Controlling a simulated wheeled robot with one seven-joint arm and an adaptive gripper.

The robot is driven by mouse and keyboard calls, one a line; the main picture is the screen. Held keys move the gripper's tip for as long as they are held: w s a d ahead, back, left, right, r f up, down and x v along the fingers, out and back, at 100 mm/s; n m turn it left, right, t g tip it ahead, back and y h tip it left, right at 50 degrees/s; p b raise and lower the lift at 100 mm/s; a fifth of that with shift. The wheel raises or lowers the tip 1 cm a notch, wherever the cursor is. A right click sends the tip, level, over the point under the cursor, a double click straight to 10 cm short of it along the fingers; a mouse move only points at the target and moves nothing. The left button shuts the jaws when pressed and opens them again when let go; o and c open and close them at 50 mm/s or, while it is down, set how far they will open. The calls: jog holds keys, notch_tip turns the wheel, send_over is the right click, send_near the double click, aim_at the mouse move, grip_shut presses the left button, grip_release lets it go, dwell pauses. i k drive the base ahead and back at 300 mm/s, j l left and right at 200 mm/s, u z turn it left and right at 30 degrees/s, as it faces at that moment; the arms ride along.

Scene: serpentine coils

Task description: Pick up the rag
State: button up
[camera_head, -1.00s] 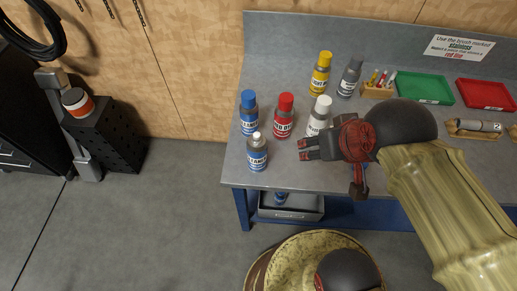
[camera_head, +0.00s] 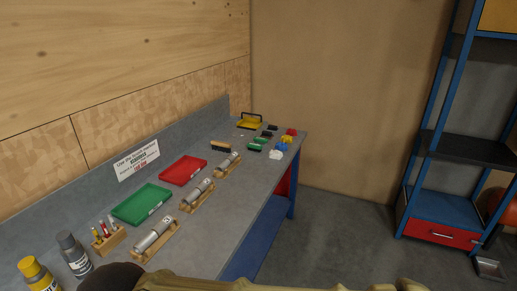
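No rag can be made out with certainty. At the far end of the workbench (camera_head: 228,207) lie small red (camera_head: 291,131), yellow (camera_head: 287,139), blue (camera_head: 281,146) and white (camera_head: 275,154) lumps. They may be cloths, but they are too small to tell. My gripper is not in view. Only part of my arm shows along the bottom edge, close to the camera and covering part of the near bench.
Along the bench stand a yellow bottle (camera_head: 37,276), a grey bottle (camera_head: 74,254), a green tray (camera_head: 142,204), a red tray (camera_head: 183,170), metal cylinders (camera_head: 153,235) on wooden cradles and a yellow tray (camera_head: 250,122). A blue-framed shelf (camera_head: 440,207) stands right; floor (camera_head: 340,235) between is clear.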

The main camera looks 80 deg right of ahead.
aim_at(285, 138)
jog(key=z, duration=2.85)
jog(key=i+u, duration=0.15)
jog(key=u, duration=0.2)
jog(key=i+l+u, duration=0.15)
jog(key=u, duration=0.25)
jog(key=i+l+u, duration=0.15)
jog(key=u, duration=0.2)
jog(key=i+l+u, duration=0.2)
jog(key=i+l, duration=0.15)
jog(key=l, duration=0.3)
jog(key=i+l+u, duration=0.1)
jog(key=l, duration=0.25)
jog(key=i+l+u, duration=0.1)
jog(key=l, duration=0.25)
jog(key=i+l+u, duration=0.1)
jog(key=l, duration=0.3)
jog(key=i+l, duration=0.25)
jog(key=l, duration=0.15)
jog(key=i+l+u, duration=0.15)
jog(key=l, duration=0.2)
jog(key=i+l, duration=0.1)
jog(key=l, duration=0.3)
jog(key=i+l, duration=0.1)
jog(key=l, duration=0.3)
jog(key=i+l, duration=0.15)
jog(key=l, duration=0.25)
jog(key=i+l, duration=0.1)
jog(key=l, duration=0.3)
jog(key=i+l, duration=0.1)
jog(key=l, duration=0.3)
